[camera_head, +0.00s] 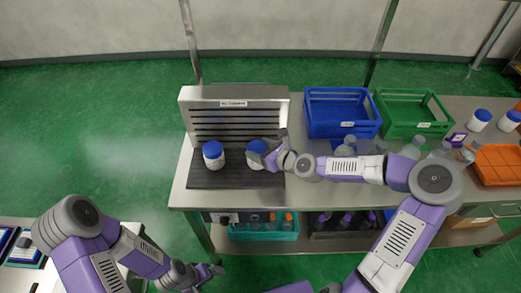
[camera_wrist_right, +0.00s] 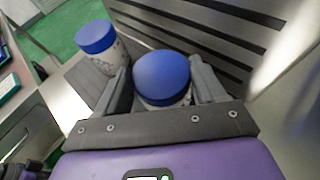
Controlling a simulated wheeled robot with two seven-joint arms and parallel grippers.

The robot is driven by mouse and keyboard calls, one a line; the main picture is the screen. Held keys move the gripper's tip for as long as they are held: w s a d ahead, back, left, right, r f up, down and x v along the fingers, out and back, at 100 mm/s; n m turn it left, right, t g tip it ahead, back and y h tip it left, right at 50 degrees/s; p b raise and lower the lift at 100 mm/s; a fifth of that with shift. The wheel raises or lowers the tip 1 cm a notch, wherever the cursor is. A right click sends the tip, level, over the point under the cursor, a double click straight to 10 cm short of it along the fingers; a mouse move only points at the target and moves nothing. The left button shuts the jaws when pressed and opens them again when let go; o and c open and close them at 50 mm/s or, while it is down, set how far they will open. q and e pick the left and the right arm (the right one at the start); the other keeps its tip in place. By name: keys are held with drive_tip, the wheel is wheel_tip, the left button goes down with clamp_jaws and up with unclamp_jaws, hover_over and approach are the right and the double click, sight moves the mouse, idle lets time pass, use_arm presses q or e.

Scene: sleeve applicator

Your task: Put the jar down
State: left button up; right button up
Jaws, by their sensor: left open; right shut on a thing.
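A white jar with a blue lid (camera_head: 256,148) is in my right gripper (camera_head: 268,152), at the right part of the sleeve applicator's dark platform (camera_head: 222,180). In the right wrist view the held jar (camera_wrist_right: 162,80) sits between the two fingers, its blue lid facing the camera. I cannot tell whether its base touches the platform. A second white jar with a blue lid (camera_head: 213,155) stands upright on the platform to the left, apart from the held one. It also shows in the right wrist view (camera_wrist_right: 99,45). My left gripper (camera_head: 212,273) is open and empty, below the bench's front edge.
The applicator's slotted metal back panel (camera_head: 235,120) rises behind the jars. A blue crate (camera_head: 340,113) and a green crate (camera_head: 412,114) stand to the right, with clear bottles in front. An orange tray (camera_head: 498,164) lies far right. Bins with bottles fill the lower shelf.

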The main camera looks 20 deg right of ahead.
drive_tip(key=o, duration=1.2)
drive_tip(key=shift+f, duration=0.1)
drive_tip(key=shift+s+d+r, duration=0.25)
drive_tip(key=shift+s+r, duration=0.1)
drive_tip(key=shift+s, duration=0.05)
drive_tip(key=p+v, duration=0.4)
drive_tip(key=v, duration=0.7)
drive_tip(key=shift+s+f, duration=0.1)
